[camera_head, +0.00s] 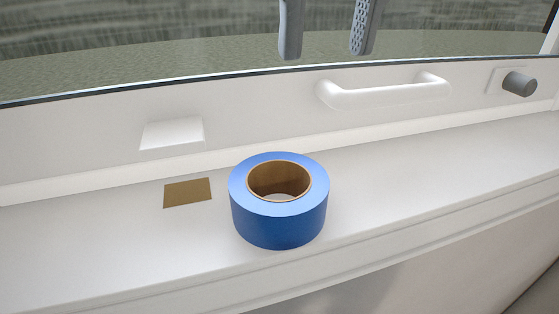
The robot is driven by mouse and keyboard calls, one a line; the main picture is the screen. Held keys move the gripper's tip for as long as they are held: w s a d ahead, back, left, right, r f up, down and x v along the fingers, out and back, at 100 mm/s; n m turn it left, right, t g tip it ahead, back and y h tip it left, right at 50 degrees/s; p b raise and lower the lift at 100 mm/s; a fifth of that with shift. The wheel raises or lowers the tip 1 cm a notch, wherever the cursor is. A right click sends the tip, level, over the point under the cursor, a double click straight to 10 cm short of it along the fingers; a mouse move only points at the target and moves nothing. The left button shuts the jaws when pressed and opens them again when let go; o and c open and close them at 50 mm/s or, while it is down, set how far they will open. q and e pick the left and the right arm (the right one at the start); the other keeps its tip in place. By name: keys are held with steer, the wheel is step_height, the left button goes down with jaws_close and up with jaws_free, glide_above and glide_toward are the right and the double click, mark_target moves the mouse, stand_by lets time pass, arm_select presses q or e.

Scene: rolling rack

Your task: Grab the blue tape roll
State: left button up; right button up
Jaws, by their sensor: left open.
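The blue tape roll (279,223) lies flat on a white ledge (400,190), its round hole facing up. The inside of the hole shows a brown cardboard core. My left gripper (325,53) shows at the top edge of the head view as two grey fingers, spread apart with nothing between them. It appears above the roll in the picture, a little to the right, and does not touch it. The rest of the left gripper is cut off by the frame. My right gripper is not in view.
A flat brown square (187,193) lies on the ledge left of the roll. Behind are a white raised block (172,133), a white handle (385,93) and a grey knob (519,83). The ledge drops off at the front. Its right part is clear.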

arm_select(q)
glide_toward(315, 172)
steer(key=f, duration=0.4)
steer(key=shift+w+a+f, duration=0.25)
steer(key=shift+a+f, duration=0.05)
steer(key=shift+w+f, duration=0.1)
steer(key=shift+f, duration=0.75)
steer(key=f, duration=0.4)
steer(key=shift+w+d+f+p, duration=0.1)
steer(key=shift+w+d+p, duration=0.05)
steer(key=shift+w+p, duration=0.2)
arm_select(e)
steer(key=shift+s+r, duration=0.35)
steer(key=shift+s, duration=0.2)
arm_select(q)
steer(key=shift+s, duration=0.1)
jaws_close()
